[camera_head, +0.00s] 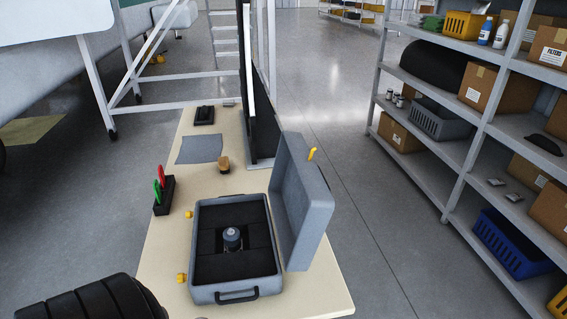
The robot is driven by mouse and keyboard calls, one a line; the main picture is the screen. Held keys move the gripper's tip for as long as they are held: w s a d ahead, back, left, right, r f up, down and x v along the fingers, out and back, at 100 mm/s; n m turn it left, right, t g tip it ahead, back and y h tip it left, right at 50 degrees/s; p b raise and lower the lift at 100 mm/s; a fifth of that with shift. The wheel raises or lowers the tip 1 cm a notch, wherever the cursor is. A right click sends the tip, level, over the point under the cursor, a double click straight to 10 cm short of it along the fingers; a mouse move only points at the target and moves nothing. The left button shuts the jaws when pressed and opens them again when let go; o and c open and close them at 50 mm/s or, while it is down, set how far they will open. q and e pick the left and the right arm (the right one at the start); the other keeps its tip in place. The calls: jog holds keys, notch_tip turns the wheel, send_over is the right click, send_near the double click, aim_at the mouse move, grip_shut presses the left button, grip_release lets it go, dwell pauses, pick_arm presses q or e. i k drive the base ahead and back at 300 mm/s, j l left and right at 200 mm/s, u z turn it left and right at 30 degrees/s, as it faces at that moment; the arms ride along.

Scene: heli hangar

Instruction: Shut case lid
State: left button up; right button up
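The grey case (236,291) lies on the table with its lid (300,205) standing open on its right side, tilted a little past upright. The case has dark foam inside, with a small grey-blue metal part (232,237) in the middle. A black handle is on its near side. Yellow latches (182,278) show at its left side, and another yellow latch (312,153) is on the lid's upper edge. Neither of my grippers can be made out in this view.
The light table (165,240) also holds a black holder with red and green-handled tools (163,191), a wooden brush (223,163), a grey cloth (200,149) and a black device (204,115). A dark upright panel (262,120) stands behind the case. Loaded shelves (460,145) are at right, across open floor.

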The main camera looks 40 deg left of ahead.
aim_at(302, 203)
jog(key=i+l+u, duration=0.2)
jog(key=u, duration=0.3)
jog(key=i+l+u, duration=0.25)
jog(key=u, duration=0.2)
jog(key=i+l+u, duration=0.15)
jog(key=l+u, duration=0.35)
jog(key=i+l+u, duration=0.1)
jog(key=l+u, duration=0.2)
jog(key=u, duration=0.2)
jog(key=l+u, duration=0.45)
